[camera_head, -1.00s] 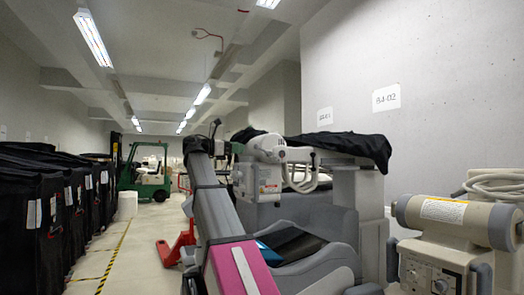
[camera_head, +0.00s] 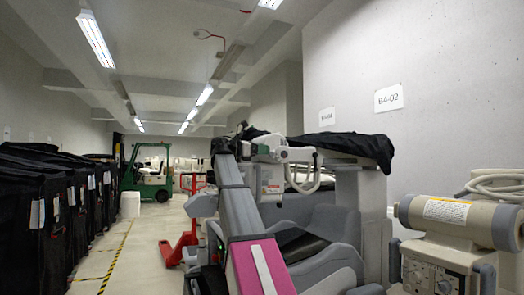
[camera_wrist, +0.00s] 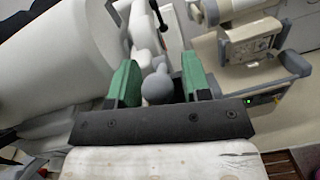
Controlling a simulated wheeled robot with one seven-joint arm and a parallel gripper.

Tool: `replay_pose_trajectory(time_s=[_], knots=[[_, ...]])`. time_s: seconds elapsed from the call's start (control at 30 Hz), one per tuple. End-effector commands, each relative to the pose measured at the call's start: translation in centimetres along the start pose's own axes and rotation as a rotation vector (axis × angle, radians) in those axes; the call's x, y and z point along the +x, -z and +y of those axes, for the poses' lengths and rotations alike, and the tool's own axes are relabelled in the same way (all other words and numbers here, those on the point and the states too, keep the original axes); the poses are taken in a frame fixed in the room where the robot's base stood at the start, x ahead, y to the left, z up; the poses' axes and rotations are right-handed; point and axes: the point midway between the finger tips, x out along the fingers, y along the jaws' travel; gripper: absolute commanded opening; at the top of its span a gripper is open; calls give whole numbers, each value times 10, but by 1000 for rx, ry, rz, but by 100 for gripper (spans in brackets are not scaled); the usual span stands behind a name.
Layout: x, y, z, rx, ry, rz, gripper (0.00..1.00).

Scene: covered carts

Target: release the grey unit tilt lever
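The grey unit (camera_head: 345,215) stands right of centre in the head view, with a black cover over its top. In the wrist view a round grey knob (camera_wrist: 157,88) on a pale stem shows between my fingers; it looks like the tilt lever's end. My gripper (camera_wrist: 158,65) has two green fingers spread apart, one on each side of the knob. Gaps show on both sides, so the fingers do not appear to press on it.
A beige machine (camera_head: 445,245) with a grey-ended cylinder stands at the right. Black covered carts (camera_head: 35,215) line the left. A red pallet jack (camera_head: 178,250) and a green forklift (camera_head: 150,180) stand farther back. The aisle floor by the yellow line is clear.

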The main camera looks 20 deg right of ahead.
Motion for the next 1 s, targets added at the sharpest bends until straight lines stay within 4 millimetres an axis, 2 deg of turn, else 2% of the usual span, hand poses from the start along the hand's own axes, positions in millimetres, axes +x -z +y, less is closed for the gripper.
replay_pose_trajectory(time_s=[0.03, 0.1, 0.13, 0.27, 0.53, 0.8, 0.83, 0.87, 0.9, 1.0], knots=[[0, 0, 0, 0, 0, 0, 31], [0, 0, 0, 0, 0, 0, 8], [0, 0, 0, 0, 0, 0, 0], [0, 1, 0, 0, 0, -5, 0], [-2, 7, -2, 11, -20, -122, 0], [-2, 6, -2, 12, -21, -130, 0], [-2, 6, -2, 12, -21, -130, 29], [-2, 6, -2, 12, -21, -130, 39], [-2, 6, -2, 12, -21, -130, 44], [-2, 6, -2, 12, -21, -129, 44]])
